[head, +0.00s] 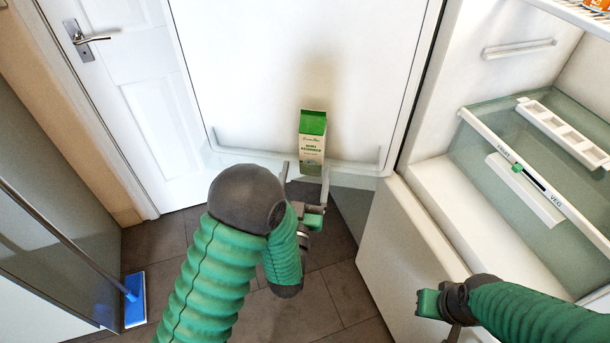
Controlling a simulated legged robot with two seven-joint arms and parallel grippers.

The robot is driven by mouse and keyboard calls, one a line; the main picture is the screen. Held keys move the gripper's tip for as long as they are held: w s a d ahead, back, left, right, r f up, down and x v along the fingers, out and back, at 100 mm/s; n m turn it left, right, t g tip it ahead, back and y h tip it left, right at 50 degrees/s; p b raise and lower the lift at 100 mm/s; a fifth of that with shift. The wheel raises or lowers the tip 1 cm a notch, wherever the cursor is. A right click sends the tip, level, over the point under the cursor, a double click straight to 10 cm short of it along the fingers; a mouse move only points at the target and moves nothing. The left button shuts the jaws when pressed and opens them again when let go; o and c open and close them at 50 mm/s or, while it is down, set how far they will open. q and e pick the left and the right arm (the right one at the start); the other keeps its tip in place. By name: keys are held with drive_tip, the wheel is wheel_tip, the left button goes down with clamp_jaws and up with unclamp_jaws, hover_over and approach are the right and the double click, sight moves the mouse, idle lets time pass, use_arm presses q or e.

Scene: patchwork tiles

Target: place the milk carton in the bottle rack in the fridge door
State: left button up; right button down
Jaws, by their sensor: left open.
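The green and cream milk carton (312,148) stands upright at the rack in the open fridge door. The bottle rack (354,166) is a white ledge with a low rail along the bottom of the door. My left gripper (306,174) is open, with one finger to each side of the carton's lower part. I cannot tell whether the fingers touch it. The carton's base is partly hidden near the gripper. My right gripper (430,304) is low at the right, in front of the fridge, and its fingers are not clear.
The open fridge (440,190) is on the right, with a clear vegetable drawer (530,180) inside. A white room door (135,100) is at the left. A blue mop (134,299) stands on dark floor tiles at lower left. The door rack is free on both sides of the carton.

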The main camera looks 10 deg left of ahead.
sight(306, 169)
use_arm(q)
drive_tip(key=f+g, duration=0.2)
drive_tip(key=w+a+f+g, duration=0.1)
drive_tip(key=g, duration=0.1)
drive_tip(key=shift+f+h, duration=0.3)
drive_tip(key=shift+h, duration=0.1)
drive_tip(key=s+a+f+g, duration=0.2)
drive_tip(key=s+g, duration=0.3)
drive_tip(key=s, duration=0.2)
drive_tip(key=s+a+f+g, duration=0.2)
drive_tip(key=s+f+g, duration=0.1)
drive_tip(key=s, duration=0.5)
drive_tip(key=s+a+f+g, duration=0.1)
drive_tip(key=s+f+g, duration=0.1)
drive_tip(key=s+g, duration=0.4)
drive_tip(key=shift+s+a+f+m+g+h, duration=0.3)
drive_tip(key=shift+s+a+f+m, duration=0.1)
drive_tip(key=shift+s, duration=0.35)
